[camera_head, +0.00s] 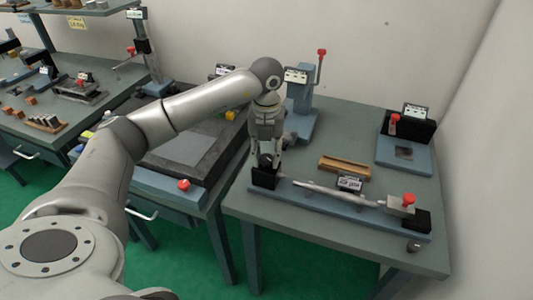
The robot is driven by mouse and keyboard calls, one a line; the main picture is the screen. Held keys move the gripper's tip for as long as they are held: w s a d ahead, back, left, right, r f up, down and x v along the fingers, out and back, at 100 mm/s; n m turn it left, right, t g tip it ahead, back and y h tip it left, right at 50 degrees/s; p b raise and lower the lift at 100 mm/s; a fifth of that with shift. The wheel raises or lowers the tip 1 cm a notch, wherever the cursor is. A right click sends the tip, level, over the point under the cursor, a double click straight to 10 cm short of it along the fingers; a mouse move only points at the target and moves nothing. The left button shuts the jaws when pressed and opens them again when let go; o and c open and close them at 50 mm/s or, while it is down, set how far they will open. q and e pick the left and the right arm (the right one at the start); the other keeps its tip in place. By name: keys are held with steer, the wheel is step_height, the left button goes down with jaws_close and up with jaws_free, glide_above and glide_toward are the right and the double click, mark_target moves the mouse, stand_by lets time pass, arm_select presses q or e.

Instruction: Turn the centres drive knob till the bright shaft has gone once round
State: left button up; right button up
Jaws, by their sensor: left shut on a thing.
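The centres fixture is a long blue base (300,209) along the front of the right-hand table. The bright shaft (335,194) lies along it between a black block (264,179) at the left end and a grey block (396,207) with a red knob (408,199) at the right. My left gripper (267,162) points down over the left black block, shut on the dark drive knob on its top. The fingers hide most of this knob. My right gripper is not in view.
Behind the fixture are a wooden tray (344,167), a blue stand with a red-tipped lever (302,115) and a blue fixture (404,152) at the right. A dark flat plate (185,145) lies on the table left of my gripper. The table's middle is mostly clear.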

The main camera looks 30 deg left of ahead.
mark_target(266, 157)
arm_select(q)
steer(key=o, duration=1.1)
steer(key=shift+c, duration=0.2)
steer(key=shift+r, duration=0.15)
step_height(266, 157, up, 12)
